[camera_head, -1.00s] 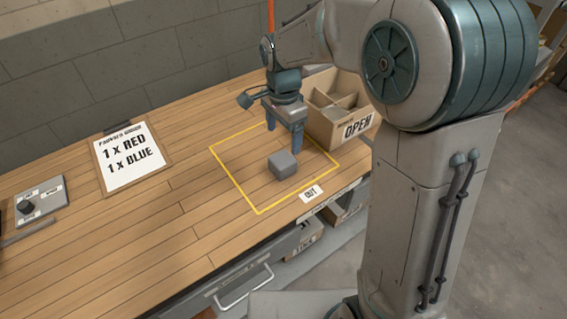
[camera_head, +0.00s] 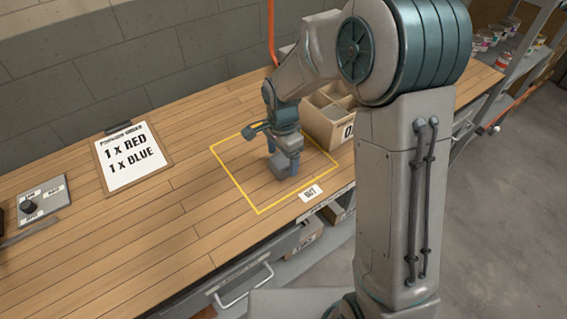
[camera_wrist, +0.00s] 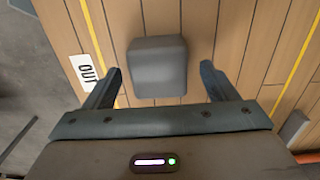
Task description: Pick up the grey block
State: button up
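The grey block (camera_wrist: 158,67) shows in the wrist view between and just beyond my two fingertips, with a gap on each side. In the head view the block (camera_head: 281,169) sits inside the yellow outlined square on the bench and is partly covered by my gripper (camera_head: 283,165). In the wrist view my gripper (camera_wrist: 161,78) is open, its fingers spread wide to either side of the block and apart from it.
A wooden divided box (camera_head: 326,122) stands behind and right of the square. An "OUT" label (camera_head: 311,193) lies at the bench's front edge. A clipboard (camera_head: 133,158) reading "1 x RED, 1 x BLUE" and a knob panel (camera_head: 43,203) lie left. The bench between is clear.

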jog(key=c, duration=0.9)
